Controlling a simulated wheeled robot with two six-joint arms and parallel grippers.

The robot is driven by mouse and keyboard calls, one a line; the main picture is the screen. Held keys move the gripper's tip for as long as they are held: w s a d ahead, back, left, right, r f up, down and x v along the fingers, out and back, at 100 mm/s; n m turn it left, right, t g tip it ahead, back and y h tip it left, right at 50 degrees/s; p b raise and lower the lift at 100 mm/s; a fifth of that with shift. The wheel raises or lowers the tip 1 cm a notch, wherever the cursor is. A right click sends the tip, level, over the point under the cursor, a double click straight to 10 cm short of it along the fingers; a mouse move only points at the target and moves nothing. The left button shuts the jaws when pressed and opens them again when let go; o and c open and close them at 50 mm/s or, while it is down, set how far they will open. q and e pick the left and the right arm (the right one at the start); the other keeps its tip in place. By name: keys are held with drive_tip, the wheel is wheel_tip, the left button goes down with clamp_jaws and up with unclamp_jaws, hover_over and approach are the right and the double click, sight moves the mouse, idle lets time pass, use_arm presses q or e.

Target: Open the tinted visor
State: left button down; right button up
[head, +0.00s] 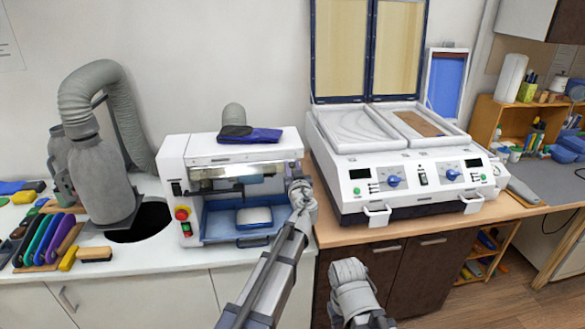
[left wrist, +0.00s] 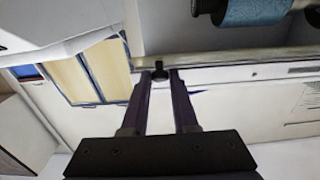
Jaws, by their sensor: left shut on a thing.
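The white forming machine (head: 235,150) stands on the left counter. Its tinted visor (head: 225,171) shows as a greyish see-through band across the upper front, above a blue bay with a white pad (head: 254,216). My left gripper (head: 300,190) is at the machine's right front corner, at about the visor's height. In the left wrist view, my left gripper's fingers (left wrist: 159,74) are shut on a small dark knob (left wrist: 158,71) at the edge of a long pale strip (left wrist: 225,61). How far the visor is raised is hard to tell.
A dark blue insole item (head: 250,135) lies on the machine's top. A white two-bay heating unit (head: 400,150) with open lids stands close on the right. A grey hose and bottle (head: 103,170) stand left, with coloured tools nearby.

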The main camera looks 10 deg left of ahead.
use_arm(q)
drive_tip(key=shift+r+p, duration=0.1)
drive_tip(key=shift+p, duration=0.2)
idle(0.5)
drive_tip(key=shift+r+g+p, duration=0.3)
drive_tip(key=shift+g+p, duration=0.1)
drive_tip(key=shift+p, duration=0.45)
drive_tip(key=r+g+h+p, duration=0.1)
drive_tip(key=g+p, duration=0.1)
drive_tip(key=p, duration=0.3)
drive_tip(key=r+g+p, duration=0.1)
drive_tip(key=g+p, duration=0.1)
drive_tip(key=p, duration=0.3)
drive_tip(key=w+r+g+h+p, duration=0.1)
drive_tip(key=g+p, duration=0.2)
drive_tip(key=p, duration=0.2)
drive_tip(key=shift+a+h+p, duration=0.15)
drive_tip(key=shift+h+p, duration=0.15)
drive_tip(key=shift+p, duration=0.1)
drive_tip(key=shift+w+f+g+p, duration=0.1)
drive_tip(key=shift+g+p, duration=0.5)
drive_tip(key=shift+p, duration=0.2)
drive_tip(key=c, duration=0.7)
unclamp_jaws()
